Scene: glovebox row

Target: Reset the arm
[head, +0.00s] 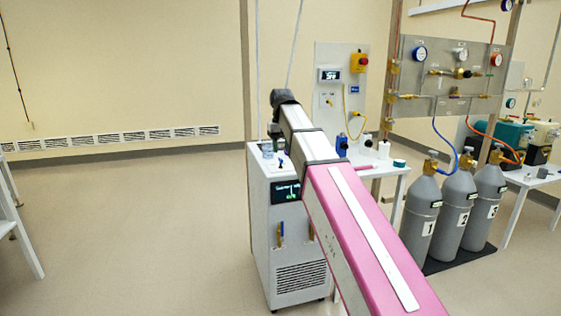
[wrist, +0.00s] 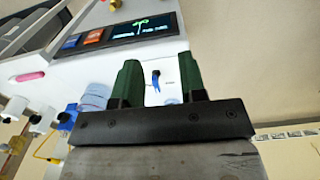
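My arm reaches from the lower right of the head view toward a white cabinet unit (head: 290,232) with a dark display. The arm's dark far end is above the unit; my gripper's fingers cannot be made out there. In the wrist view my gripper (wrist: 160,75) shows two green fingers standing apart with a gap between them. Nothing appears held. A small blue item (wrist: 155,80) shows in the gap, on the white surface beyond the fingers. A clear bluish container (wrist: 95,97) is left of the fingers.
A white table (head: 392,170) with small items is behind the arm. Gas cylinders (head: 424,215) stand on a dark base at right, under a gauge panel (head: 450,75). Another white table (head: 22,225) is at the left edge. The floor left of the unit is clear.

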